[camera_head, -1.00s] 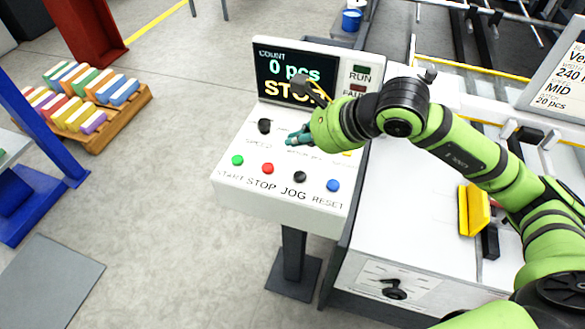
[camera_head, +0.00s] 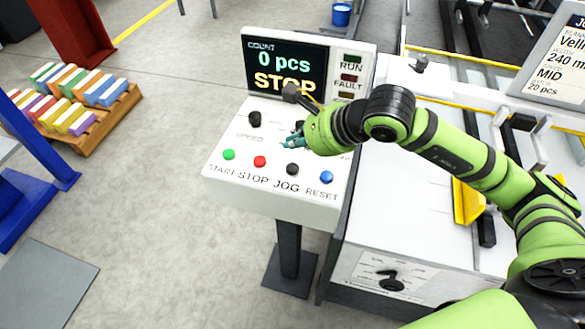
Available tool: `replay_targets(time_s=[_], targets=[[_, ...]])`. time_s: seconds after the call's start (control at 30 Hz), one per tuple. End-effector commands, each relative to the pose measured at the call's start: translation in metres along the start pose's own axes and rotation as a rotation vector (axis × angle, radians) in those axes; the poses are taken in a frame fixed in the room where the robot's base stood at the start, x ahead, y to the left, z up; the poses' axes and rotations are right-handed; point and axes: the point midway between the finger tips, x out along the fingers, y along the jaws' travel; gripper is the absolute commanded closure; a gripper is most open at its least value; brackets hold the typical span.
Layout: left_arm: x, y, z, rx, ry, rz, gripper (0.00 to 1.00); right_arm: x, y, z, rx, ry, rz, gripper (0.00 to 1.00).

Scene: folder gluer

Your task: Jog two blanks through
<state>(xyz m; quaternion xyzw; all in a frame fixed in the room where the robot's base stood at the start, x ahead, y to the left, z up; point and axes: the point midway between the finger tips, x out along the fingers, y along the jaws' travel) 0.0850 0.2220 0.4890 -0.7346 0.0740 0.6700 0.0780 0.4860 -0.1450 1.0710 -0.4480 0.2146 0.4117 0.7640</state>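The control panel (camera_head: 270,198) stands in the middle with a row of buttons. The black JOG button (camera_head: 292,169) sits between the red STOP button (camera_head: 260,161) and the blue RESET button (camera_head: 326,177). The green START button (camera_head: 229,155) is at the left. The display (camera_head: 287,70) reads 0 pcs and STOP. My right gripper (camera_head: 292,138) is over the panel, just behind the JOG button and apart from it. Its teal fingertips are small and partly hidden by the wrist, so I cannot tell if it is open. My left gripper is out of view.
A black speed knob (camera_head: 254,119) is on the panel. The machine's white top (camera_head: 400,215) lies right, with a yellow part (camera_head: 466,202) and a settings sign (camera_head: 555,70). A wooden pallet (camera_head: 103,127) of coloured blanks is at the left. Open floor lies between.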

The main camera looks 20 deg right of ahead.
Motion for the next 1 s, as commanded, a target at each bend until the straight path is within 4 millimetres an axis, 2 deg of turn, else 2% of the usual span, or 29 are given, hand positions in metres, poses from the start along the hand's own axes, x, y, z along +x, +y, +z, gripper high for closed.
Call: replay_targets(time_s=[0.17,0.33,1.0], targets=[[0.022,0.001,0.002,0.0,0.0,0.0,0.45,0.024,0.017,-0.017,0.0,0.0,0.0,1.0],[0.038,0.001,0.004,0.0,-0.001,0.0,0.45,0.033,0.024,-0.023,0.0,-0.001,-0.001,1.0],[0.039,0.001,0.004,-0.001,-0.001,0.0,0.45,0.033,0.024,-0.024,0.001,-0.001,0.0,1.0]])
